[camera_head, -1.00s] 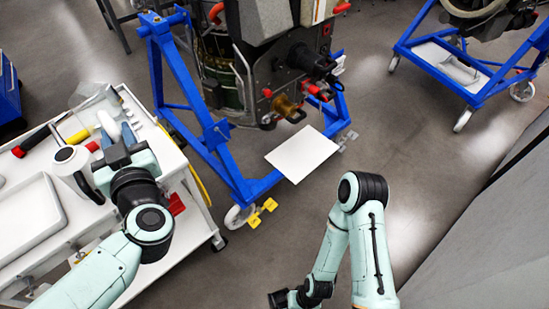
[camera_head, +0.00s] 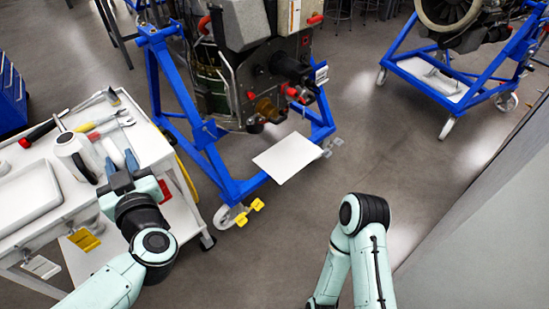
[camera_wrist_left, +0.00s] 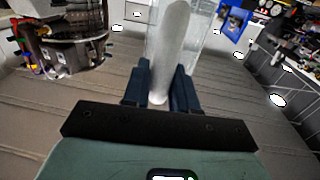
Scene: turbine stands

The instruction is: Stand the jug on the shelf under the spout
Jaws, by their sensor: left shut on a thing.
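My left gripper (camera_head: 124,165) is over the right side of the white cart. In the left wrist view its dark fingers (camera_wrist_left: 161,85) are shut on the pale upright handle (camera_wrist_left: 172,45) of a clear, see-through jug (camera_wrist_left: 199,45). In the head view the jug's pale handle (camera_head: 112,150) shows just beyond the fingers; its clear body is hard to make out. The white shelf (camera_head: 287,157) is a flat plate low on the blue stand, right of the gripper and apart from it. A brass spout (camera_head: 266,110) sticks out above it. My right gripper is out of view.
The white cart (camera_head: 152,143) holds a white container (camera_head: 75,156), hand tools and a tray (camera_head: 28,196). The blue stand (camera_head: 206,150) has a caster with yellow pedals (camera_head: 250,212). Another blue stand is at the upper right. Floor in the middle right is clear.

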